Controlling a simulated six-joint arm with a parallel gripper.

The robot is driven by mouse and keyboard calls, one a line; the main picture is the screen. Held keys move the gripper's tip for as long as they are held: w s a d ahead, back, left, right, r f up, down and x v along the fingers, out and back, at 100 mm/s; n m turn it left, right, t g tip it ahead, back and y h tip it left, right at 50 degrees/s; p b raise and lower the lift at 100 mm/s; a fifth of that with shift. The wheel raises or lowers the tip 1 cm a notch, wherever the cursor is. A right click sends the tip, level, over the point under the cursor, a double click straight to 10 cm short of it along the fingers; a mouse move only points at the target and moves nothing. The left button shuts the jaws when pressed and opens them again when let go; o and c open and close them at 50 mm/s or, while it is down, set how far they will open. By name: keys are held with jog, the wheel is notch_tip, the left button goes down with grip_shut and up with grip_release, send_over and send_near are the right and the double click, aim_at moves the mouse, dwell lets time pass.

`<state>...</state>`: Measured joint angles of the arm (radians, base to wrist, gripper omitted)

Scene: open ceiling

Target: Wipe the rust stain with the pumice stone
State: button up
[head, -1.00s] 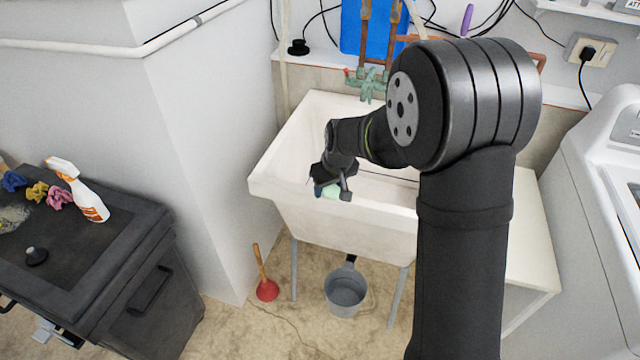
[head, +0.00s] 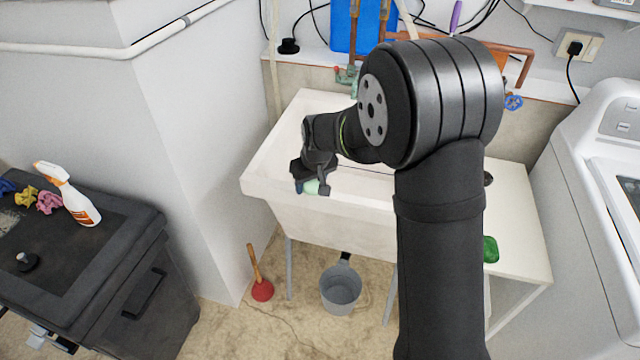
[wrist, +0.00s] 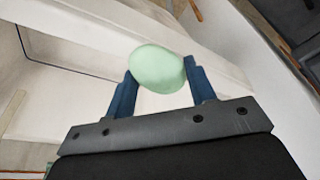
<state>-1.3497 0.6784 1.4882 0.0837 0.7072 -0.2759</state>
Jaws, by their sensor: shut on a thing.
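My gripper (head: 311,187) is over the front rim of the white sink (head: 330,215), toward its left end. Its blue fingers are shut on a smooth, pale green, rounded piece, which I take to be the pumice stone (wrist: 157,68). The stone also shows in the head view (head: 311,187), close to the front rim; I cannot tell whether it touches the sink. In the wrist view it sits between both fingertips. I cannot make out the rust stain in either view; my arm covers part of the sink.
Below are a grey pot (head: 341,290) and a red plunger (head: 262,289). A spray bottle (head: 72,197) stands on the dark cabinet (head: 150,225) at left. A washing machine (head: 590,170) stands at right.

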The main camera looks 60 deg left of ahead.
aim_at(287, 184)
jog(key=shift+s+a, duration=2.2)
jog(key=shift+s, duration=0.05)
jog(key=shift+a+r, duration=0.1)
jog(key=shift+r, duration=0.05)
notch_tip(287, 184, up, 8)
